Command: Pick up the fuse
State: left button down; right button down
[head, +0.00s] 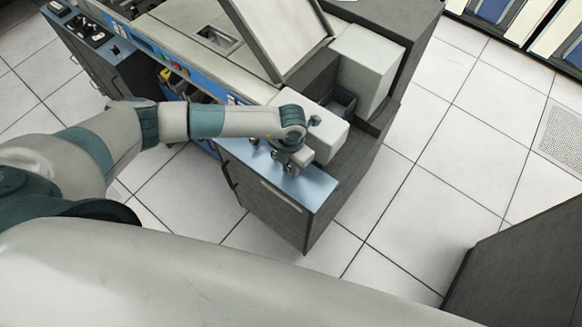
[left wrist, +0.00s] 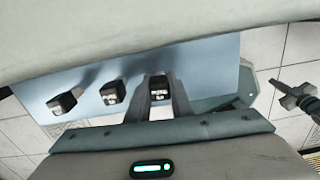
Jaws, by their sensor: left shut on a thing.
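My left gripper (head: 290,165) is over the blue top panel (head: 316,190) of the machine's near end. In the left wrist view, the left gripper's two fingers (left wrist: 160,108) are closed around a small dark block with a light face, the fuse (left wrist: 160,84). Two similar dark blocks, one nearer (left wrist: 111,92) and one farther left (left wrist: 62,102), stand in a row on the blue panel beside it. I cannot tell whether the held fuse touches the panel. In the head view the fuse is mostly hidden by the gripper.
A pale box-shaped housing (head: 362,68) rises behind the panel. A tilted pale cover (head: 268,35) stands to its left. A grey knobbed rod (left wrist: 298,98) shows at the right in the left wrist view.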

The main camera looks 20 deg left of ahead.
pick_arm(q)
jog(key=shift+r+b, duration=0.35)
jog(key=shift+r, duration=0.1)
jog(key=r+b, duration=0.2)
jog(key=r, duration=0.1)
jog(key=shift+s+d, duration=0.15)
jog(key=shift+s, duration=0.05)
jog(key=s+d+r+b, duration=0.4)
jog(key=s+r, duration=0.3)
jog(key=s, duration=0.3)
jog(key=shift+d, duration=0.65)
jog(key=shift+w, duration=0.1)
